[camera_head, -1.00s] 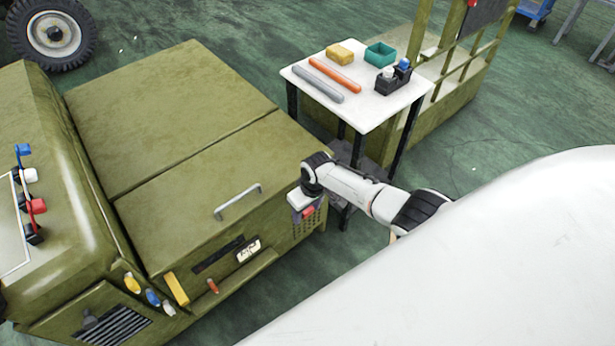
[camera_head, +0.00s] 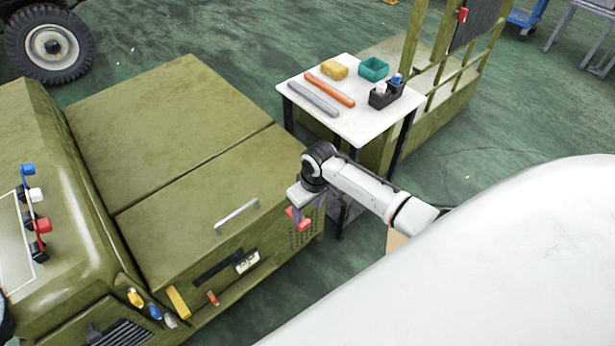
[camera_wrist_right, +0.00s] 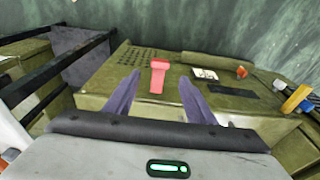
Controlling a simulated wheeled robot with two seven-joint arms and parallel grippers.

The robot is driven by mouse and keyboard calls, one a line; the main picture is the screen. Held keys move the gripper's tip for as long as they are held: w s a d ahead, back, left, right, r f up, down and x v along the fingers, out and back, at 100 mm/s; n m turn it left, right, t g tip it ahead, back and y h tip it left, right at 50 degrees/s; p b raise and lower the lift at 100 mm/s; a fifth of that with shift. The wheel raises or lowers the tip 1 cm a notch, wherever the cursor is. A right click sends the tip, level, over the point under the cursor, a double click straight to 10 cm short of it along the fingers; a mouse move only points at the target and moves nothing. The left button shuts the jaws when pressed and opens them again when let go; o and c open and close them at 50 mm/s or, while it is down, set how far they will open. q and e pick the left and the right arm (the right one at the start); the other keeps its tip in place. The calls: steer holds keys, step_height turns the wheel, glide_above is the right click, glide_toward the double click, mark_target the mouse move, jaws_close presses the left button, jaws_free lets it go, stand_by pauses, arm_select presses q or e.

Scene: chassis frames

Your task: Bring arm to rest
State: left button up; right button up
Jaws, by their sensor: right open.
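My right arm comes in from the right in the head view. Its gripper (camera_head: 307,208) hangs at the near right corner of the olive-green chassis hood (camera_head: 200,160). In the right wrist view its two purple-grey fingers (camera_wrist_right: 157,95) are spread apart with nothing between them. A red T-shaped handle (camera_wrist_right: 158,75) shows beyond the fingertips, near the hood's dotted vent; it also shows beside the gripper in the head view (camera_head: 296,218). I cannot tell how far the fingertips are from it. My left gripper is in no view.
A white-topped table (camera_head: 350,120) with orange and grey bars, a yellow block, a teal bin and a black holder stands behind the arm. A metal hood handle (camera_head: 237,217) lies left of the gripper. Green floor (camera_head: 460,180) is open at right.

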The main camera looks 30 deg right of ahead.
stand_by(0.3)
steer(key=s+a+f+n+t+y, duration=0.1)
steer(key=s+a+f, duration=0.2)
steer(key=s+a, duration=0.15)
steer(key=s+a+f+t+y, duration=0.1)
steer(key=s+a+f+t, duration=0.1)
steer(key=s+a, duration=0.3)
steer(key=s+a+r+t, duration=0.3)
steer(key=s+r, duration=0.3)
steer(key=s, duration=0.5)
steer(key=shift+r+t, duration=0.4)
steer(key=shift+c, duration=0.3)
